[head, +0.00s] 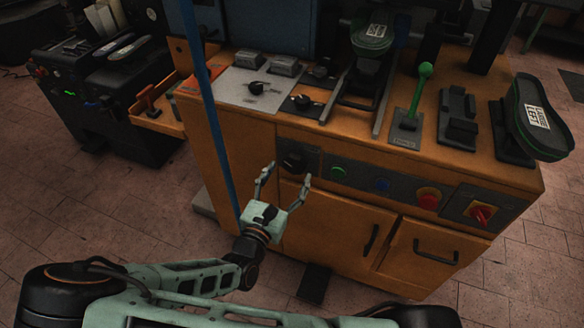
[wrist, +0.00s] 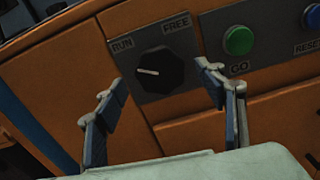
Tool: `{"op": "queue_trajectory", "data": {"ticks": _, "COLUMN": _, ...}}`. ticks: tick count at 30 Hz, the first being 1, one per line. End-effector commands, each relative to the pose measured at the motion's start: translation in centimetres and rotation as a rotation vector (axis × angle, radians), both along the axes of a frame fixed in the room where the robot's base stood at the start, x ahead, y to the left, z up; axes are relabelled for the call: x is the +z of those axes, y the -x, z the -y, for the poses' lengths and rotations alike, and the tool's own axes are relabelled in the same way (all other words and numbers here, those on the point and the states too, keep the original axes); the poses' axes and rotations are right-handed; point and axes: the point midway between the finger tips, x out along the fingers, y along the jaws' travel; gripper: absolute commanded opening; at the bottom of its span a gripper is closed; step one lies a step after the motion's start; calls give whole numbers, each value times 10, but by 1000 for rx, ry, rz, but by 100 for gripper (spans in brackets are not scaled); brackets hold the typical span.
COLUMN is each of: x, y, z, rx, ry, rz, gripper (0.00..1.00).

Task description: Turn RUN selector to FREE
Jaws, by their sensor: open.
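The RUN selector is a black knob (wrist: 160,72) on a grey plate in the wrist view, with RUN printed at its upper left and FREE at its upper right. Its white pointer line lies at the knob's left side, toward the RUN side. In the head view the knob (head: 292,162) is on the orange machine's front panel. My gripper (head: 284,176) is open in front of the knob. In the wrist view my open fingers (wrist: 164,82) stand to the lower left and lower right of the knob, apart from it.
A green GO button (wrist: 238,41) is close to the right of the right finger, with a blue RESET button (wrist: 312,16) beyond. A red button (head: 428,199) and a red-yellow switch (head: 481,212) are farther right. A blue post (head: 212,120) stands left of my gripper.

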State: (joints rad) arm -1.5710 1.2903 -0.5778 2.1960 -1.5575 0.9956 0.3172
Motion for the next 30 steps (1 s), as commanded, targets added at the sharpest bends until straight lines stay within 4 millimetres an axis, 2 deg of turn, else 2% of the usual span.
{"op": "queue_trajectory", "data": {"ticks": 3, "x": -1, "y": -17, "z": 7, "rx": -2, "ry": 0, "rz": 1, "gripper": 64}}
{"op": "queue_trajectory", "data": {"ticks": 7, "x": 0, "y": -28, "z": 11, "rx": -1, "ry": -1, "rz": 1, "gripper": 64}}
{"op": "queue_trajectory", "data": {"ticks": 18, "x": 0, "y": -33, "z": 12, "rx": 0, "ry": -1, "rz": 0, "gripper": 63}}
{"op": "queue_trajectory", "data": {"ticks": 27, "x": 0, "y": -33, "z": 12, "rx": 0, "ry": -1, "rz": 0, "gripper": 30}}
{"op": "queue_trajectory", "data": {"ticks": 30, "x": 0, "y": -33, "z": 12, "rx": 0, "ry": -1, "rz": 0, "gripper": 22}}
